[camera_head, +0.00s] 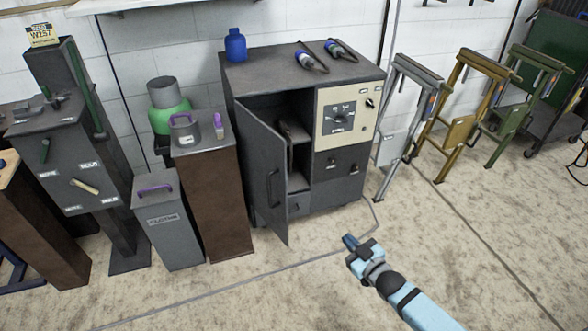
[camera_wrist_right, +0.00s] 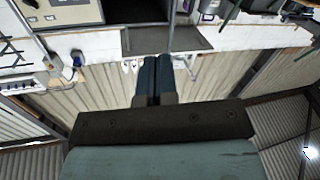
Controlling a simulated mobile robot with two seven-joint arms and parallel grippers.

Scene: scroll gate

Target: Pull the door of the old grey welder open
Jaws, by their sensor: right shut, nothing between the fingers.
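The old grey welder (camera_head: 301,72) is a dark grey cabinet against the wall, with a pale control panel (camera_head: 347,112) at its upper right. Its door (camera_head: 265,165), at the left of the front, stands partly open, swung out toward me. A handle (camera_head: 273,188) is on the door, and the inside shelves (camera_head: 297,155) show. My right gripper (camera_head: 350,242) is shut and empty, out in front of the welder and to the right of the door, apart from it. In the right wrist view its fingers (camera_wrist_right: 154,80) are together. My left gripper is not in view.
Left of the welder stand a brown pedestal (camera_head: 212,195) with a pot and a grey bin (camera_head: 168,225) with a purple handle. Several folding stands (camera_head: 400,125) are at the right. A blue bottle (camera_head: 235,45) is on the welder. The floor in front is clear.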

